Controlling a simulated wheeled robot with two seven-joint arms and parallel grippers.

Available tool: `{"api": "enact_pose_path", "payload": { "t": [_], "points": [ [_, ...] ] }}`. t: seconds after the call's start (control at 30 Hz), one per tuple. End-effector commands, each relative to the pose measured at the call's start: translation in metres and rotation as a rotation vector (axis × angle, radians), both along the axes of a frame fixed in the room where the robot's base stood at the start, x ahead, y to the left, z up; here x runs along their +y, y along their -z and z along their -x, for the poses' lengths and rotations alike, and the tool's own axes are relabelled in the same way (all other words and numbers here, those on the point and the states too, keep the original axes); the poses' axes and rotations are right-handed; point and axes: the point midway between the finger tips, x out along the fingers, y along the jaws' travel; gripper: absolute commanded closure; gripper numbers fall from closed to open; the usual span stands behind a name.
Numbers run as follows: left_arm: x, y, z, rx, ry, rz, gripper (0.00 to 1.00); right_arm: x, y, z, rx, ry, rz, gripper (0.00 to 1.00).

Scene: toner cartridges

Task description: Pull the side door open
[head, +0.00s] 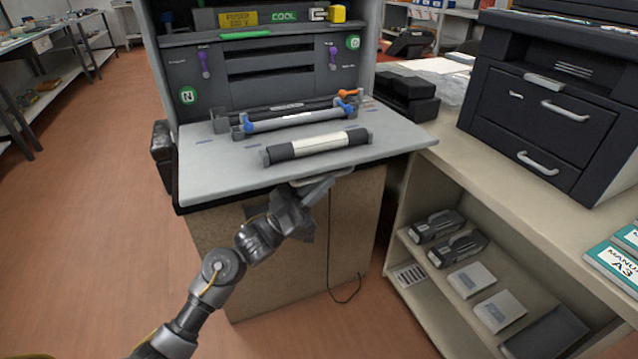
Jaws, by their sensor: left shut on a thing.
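The side door (210,172) of the grey printer (290,75) is folded down and lies about level, its inner face up. A handle (338,175) shows at its front edge. My left gripper (316,192) is at this edge, just under the door, shut on the handle. The fingertips are partly hidden against the handle. A roller-like cartridge with a pale middle (320,145) lies on the door, and a blue-ended one (295,118) lies behind it. My right gripper is not in view.
Inside the printer are purple levers (204,65) and a yellow fuser label (245,18). On the right, a counter (455,150) bears a black printer (540,110) and manuals (612,268). Its shelf holds several cartridges (437,226). A dark cable (333,270) hangs below the door. The floor at left is clear.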

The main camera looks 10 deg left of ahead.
Motion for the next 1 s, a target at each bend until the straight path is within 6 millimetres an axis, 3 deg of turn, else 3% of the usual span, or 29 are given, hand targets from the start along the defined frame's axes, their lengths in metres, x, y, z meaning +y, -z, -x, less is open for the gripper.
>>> {"api": "enact_pose_path", "payload": {
  "t": [0.3,0.33,0.5,0.83,1.0],
  "points": [
    [0.000,-0.001,0.000,-0.004,0.000,0.001,1.00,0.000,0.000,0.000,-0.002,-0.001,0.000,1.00],
    [0.000,-0.001,0.000,-0.004,0.000,0.001,0.88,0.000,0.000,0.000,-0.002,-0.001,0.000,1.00],
    [0.000,-0.001,0.000,-0.002,0.000,0.001,0.68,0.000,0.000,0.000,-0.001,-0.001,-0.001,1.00],
    [0.003,0.003,0.001,0.001,0.000,-0.001,0.68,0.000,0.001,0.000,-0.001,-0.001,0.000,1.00],
    [0.018,0.021,0.009,0.003,-0.002,-0.002,0.68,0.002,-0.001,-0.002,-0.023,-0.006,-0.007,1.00]
  ]
}}
